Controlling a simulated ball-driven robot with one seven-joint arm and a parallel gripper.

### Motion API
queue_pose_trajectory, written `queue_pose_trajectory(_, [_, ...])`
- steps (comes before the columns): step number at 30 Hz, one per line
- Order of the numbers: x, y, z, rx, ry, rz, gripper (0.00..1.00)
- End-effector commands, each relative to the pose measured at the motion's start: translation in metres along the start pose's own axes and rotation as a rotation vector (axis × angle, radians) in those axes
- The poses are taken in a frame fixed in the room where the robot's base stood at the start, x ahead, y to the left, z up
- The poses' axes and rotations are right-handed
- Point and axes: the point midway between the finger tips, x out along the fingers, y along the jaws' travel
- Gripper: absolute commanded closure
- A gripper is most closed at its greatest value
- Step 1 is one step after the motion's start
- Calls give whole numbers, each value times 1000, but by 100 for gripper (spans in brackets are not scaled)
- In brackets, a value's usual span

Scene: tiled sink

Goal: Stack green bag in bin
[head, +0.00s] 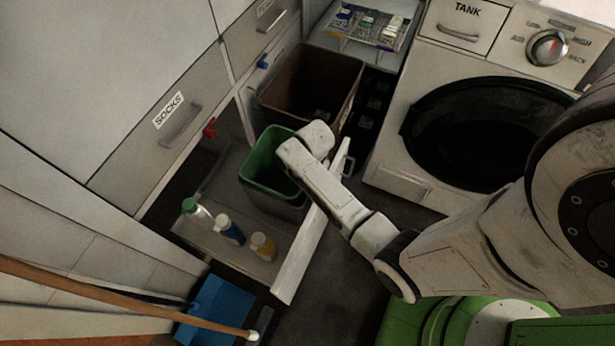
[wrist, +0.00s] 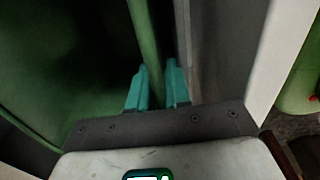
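The green bag (head: 265,161) lines a small dark grey bin (head: 280,207) in the pulled-out under-sink drawer in the head view. Its rim stands around the bin's top. My gripper points down at the bin's right side, and its fingers are hidden behind my wrist in the head view. In the wrist view, the teal fingers of my gripper (wrist: 158,75) sit close together on either side of the green rim strip (wrist: 143,30), which fills the gap between them. The bag's dark inside is left of the fingers, and the bin's grey outside is to the right.
A larger brown bin (head: 313,78) stands behind. Several bottles (head: 228,230) stand in front of the bag on the drawer floor. The white drawer front (head: 303,256) rises close on the right. A washing machine (head: 398,131) stands right, and a blue dustpan (head: 215,308) lies at the lower left.

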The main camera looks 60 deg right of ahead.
Motion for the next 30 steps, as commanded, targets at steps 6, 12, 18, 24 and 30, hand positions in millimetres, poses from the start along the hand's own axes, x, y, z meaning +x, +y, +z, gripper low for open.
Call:
queue_pose_trajectory(6, [-35,2,0,0,-2,3,82])
queue_pose_trajectory(12, [-78,2,0,-1,-2,3,82])
queue_pose_trajectory(18, [-112,2,0,0,-1,2,82])
queue_pose_trajectory(24, [-127,1,0,4,0,0,82])
queue_pose_trajectory(30, [-131,-7,-21,167,-1,-3,82])
